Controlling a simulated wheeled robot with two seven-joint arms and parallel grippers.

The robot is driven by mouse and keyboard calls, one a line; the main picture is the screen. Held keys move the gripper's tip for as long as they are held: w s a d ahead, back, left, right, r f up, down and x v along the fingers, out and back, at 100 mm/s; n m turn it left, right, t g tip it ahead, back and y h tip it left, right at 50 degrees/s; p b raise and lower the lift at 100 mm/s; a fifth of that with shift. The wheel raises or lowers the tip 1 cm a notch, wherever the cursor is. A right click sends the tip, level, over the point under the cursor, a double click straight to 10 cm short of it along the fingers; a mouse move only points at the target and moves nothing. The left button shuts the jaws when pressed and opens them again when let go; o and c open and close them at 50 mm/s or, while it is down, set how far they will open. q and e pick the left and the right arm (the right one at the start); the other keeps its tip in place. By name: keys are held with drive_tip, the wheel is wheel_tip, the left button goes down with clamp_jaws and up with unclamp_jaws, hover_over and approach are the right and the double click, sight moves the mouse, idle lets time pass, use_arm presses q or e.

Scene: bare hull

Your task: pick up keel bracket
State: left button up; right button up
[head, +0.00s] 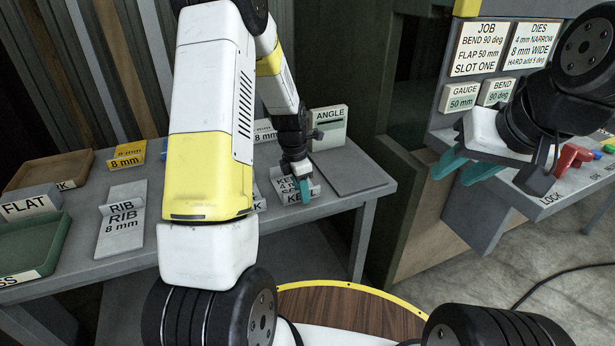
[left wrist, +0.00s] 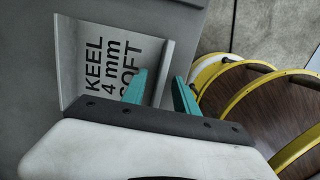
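The keel bracket (head: 283,190) is a pale grey bent plate marked KEEL, on the front edge of the grey bench, partly hidden by my left gripper. In the left wrist view the bracket (left wrist: 95,70) reads "KEEL 4 mm SOFT" and has a raised flange along its right side. My left gripper (head: 301,186) is over the bracket, pointing down. Its teal fingers (left wrist: 160,92) are apart, one on each side of the flange near its end; I cannot tell whether they touch it. My right gripper (head: 464,170) is open and empty in front of the control panel.
On the bench (head: 75,283) stand a RIB bracket (head: 122,222), a FLAT block (head: 30,203), a green tray (head: 35,245), a brown tray (head: 48,168) and an ANGLE block (head: 329,125). A grey plate (head: 350,172) lies right of the bracket. My left arm hides the bench middle.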

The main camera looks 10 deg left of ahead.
use_arm(q)
clamp_jaws()
idle(1.3)
